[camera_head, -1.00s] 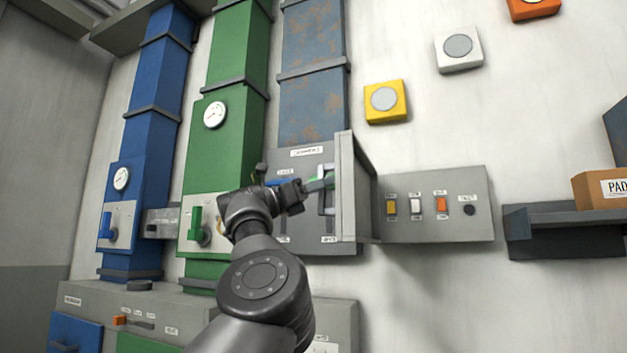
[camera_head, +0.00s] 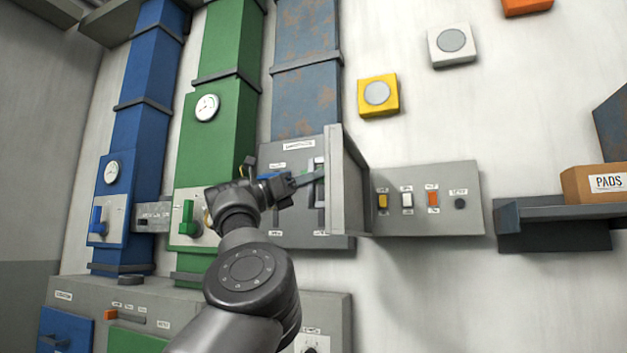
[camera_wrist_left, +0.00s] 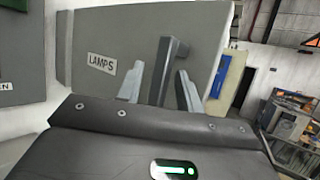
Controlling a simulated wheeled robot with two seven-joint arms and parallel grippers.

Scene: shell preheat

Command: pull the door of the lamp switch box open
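The lamp switch box (camera_head: 413,226) is a grey panel on the wall with a row of yellow, white and orange switches and a dark knob showing. Its grey door (camera_head: 350,190) stands swung out from the box's left side, well open. The outer face of the door shows in the left wrist view (camera_wrist_left: 90,38) with a LAMPS label. The dark bar handle (camera_wrist_left: 168,72) stands between the fingers of my left gripper (camera_wrist_left: 160,85). My left gripper also shows in the head view (camera_head: 310,178), left of the door and shut on its handle. My right gripper is not in view.
A grey panel with slots (camera_head: 290,220) lies behind my gripper. Blue (camera_head: 140,130) and green ducts (camera_head: 205,150) with gauges stand at left. A shelf (camera_head: 550,215) holds a PADS box (camera_head: 590,184) at right. The wall below the switch box is clear.

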